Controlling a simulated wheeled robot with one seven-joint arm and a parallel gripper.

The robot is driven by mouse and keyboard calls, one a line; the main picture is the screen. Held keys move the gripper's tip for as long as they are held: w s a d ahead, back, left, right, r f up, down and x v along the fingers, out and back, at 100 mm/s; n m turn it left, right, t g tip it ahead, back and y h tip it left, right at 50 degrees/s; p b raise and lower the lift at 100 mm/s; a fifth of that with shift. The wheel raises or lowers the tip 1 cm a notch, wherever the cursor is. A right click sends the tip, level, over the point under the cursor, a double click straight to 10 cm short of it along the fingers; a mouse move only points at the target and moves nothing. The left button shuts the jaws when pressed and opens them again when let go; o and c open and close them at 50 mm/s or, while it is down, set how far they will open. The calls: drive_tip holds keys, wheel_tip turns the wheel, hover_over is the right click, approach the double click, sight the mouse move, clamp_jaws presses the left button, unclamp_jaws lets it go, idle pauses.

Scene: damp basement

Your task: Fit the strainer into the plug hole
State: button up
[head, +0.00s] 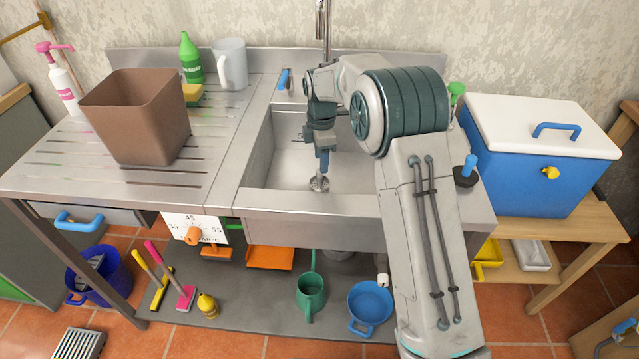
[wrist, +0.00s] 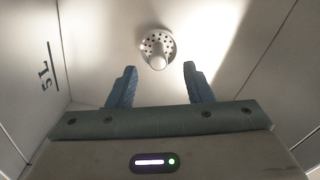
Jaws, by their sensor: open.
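The strainer (wrist: 158,45) is a round metal disc with several holes and a pale knob in its middle. It lies at the bottom of the sink (head: 278,165), and the head view also shows it (head: 319,184). Its outline covers the place of the plug hole, so the hole itself is hidden; I cannot tell whether it sits flush. My gripper (wrist: 158,69) is open and empty, pointing down inside the sink. In the head view my gripper (head: 322,168) is close above the strainer. In the wrist view the knob lies just beyond the fingertips, between their lines, apart from both.
The sink walls surround my gripper; a "5L" mark (wrist: 47,66) is on one wall. The tap (head: 322,20) rises behind. A black plug with a blue handle (head: 466,172) stands on the right rim. A brown bin (head: 138,115) stands on the left drainboard.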

sight(320, 178)
drive_tip(key=f, duration=0.6)
drive_tip(key=shift+a, duration=0.25)
drive_tip(key=shift+r, duration=0.1)
clamp_jaws()
